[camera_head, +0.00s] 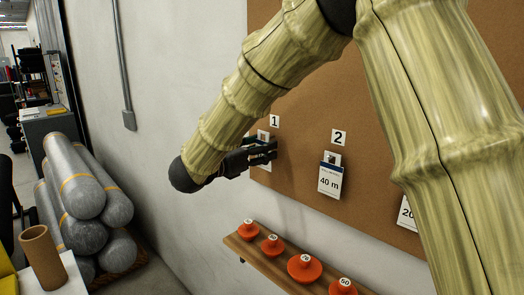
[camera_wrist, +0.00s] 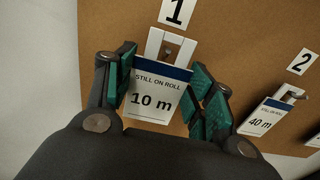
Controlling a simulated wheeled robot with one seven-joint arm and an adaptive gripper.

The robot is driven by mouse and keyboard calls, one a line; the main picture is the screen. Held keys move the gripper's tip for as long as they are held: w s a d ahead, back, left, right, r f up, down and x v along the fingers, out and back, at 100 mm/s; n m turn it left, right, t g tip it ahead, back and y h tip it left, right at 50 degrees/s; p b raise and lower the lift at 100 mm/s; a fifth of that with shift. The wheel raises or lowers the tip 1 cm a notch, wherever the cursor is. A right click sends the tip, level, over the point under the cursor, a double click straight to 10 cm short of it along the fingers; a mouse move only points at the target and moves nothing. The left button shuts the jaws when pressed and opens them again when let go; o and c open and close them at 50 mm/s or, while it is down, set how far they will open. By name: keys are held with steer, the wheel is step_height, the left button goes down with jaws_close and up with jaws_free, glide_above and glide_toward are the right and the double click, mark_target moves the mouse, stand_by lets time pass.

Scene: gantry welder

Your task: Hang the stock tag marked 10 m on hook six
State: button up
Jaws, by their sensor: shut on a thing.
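In the head view my gripper (camera_head: 274,149) is at the board below number 1 and hides most of the tag. I cannot tell whether the tag still bears on the hook. Hook six is not in view.
The 40 m tag (camera_head: 330,181) hangs under number 2 on the brown board (camera_head: 310,100). Another tag (camera_head: 407,214) shows partly behind my arm. Below, a wooden shelf (camera_head: 262,266) holds several orange numbered pieces. Wrapped rolls (camera_head: 75,185) are stacked at left.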

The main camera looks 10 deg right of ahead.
steer(key=shift+b+v, duration=0.75)
steer(key=shift+v, duration=0.15)
steer(key=shift+s+a+b, duration=0.2)
steer(key=shift+a+b, duration=0.1)
steer(key=shift+b+v, duration=0.8)
steer(key=shift+v, duration=0.15)
stand_by(0.9)
